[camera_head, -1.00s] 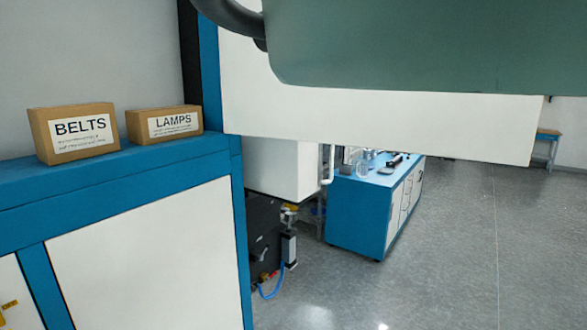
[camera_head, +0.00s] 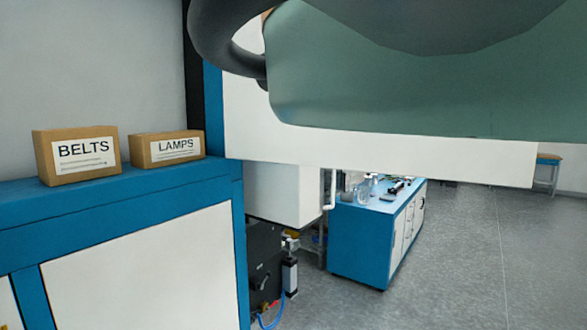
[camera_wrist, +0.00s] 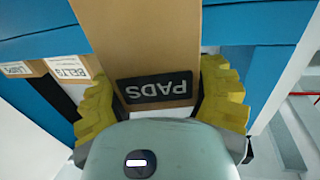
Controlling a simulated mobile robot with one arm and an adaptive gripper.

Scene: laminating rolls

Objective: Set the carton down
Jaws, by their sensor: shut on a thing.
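The carton (camera_wrist: 143,30) is brown cardboard with a black label reading PADS, upside down in the wrist view. My gripper (camera_wrist: 157,76) is shut on it, with one yellow finger on each side. The carton extends out of the top of the wrist view, over or against blue surfaces. I cannot tell whether its underside touches anything. In the head view, neither the carton nor my gripper's fingers can be made out; my own large green arm part covers the upper right.
Cartons marked BELTS (camera_head: 77,156) and LAMPS (camera_head: 167,149) stand on a blue ledge (camera_head: 120,183) at left. They also show left of my gripper in the wrist view. A blue bench (camera_head: 360,231) stands beyond. Floor at right is clear.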

